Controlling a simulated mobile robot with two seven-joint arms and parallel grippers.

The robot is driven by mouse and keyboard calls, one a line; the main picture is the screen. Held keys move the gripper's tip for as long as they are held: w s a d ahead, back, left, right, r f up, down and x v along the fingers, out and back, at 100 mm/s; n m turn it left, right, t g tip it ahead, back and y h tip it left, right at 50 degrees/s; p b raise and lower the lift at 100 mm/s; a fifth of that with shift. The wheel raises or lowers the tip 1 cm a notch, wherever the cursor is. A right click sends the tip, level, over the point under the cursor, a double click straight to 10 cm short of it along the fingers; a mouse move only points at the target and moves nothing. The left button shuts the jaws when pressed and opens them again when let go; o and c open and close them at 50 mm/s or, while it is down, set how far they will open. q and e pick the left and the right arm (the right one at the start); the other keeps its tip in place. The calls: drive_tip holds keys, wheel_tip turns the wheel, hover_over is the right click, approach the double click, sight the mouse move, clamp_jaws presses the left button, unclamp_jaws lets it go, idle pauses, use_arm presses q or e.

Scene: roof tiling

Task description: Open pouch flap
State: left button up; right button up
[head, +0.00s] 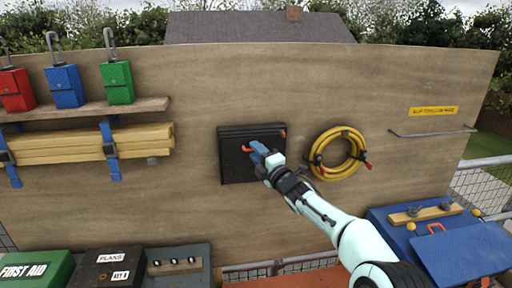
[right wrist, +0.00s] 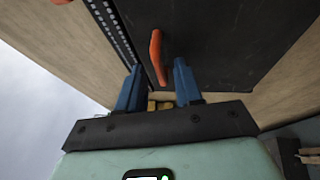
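The black pouch (head: 233,168) is fixed to the upright wooden board, and its flap looks closed. An orange pull tab (head: 247,149) sticks out of its front, and a smaller orange piece (head: 283,134) shows at its upper right corner. My right gripper (head: 256,148) is at the front of the pouch, covering part of it. In the right wrist view my gripper's blue fingers (right wrist: 157,68) are apart, with the orange tab (right wrist: 156,58) between and just ahead of their tips. Contact with the tab cannot be told. My left gripper is out of view.
A yellow coiled hose (head: 318,160) hangs right of the pouch. Strapped timber (head: 80,145) and a shelf (head: 90,110) with red, blue and green bags are at left. Cases (head: 107,272) stand below left, and a blue case (head: 460,250) lower right. Bare board surrounds the pouch.

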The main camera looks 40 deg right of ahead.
drive_tip(key=shift+w, duration=0.35)
drive_tip(key=shift+s, duration=0.1)
clamp_jaws()
idle(1.1)
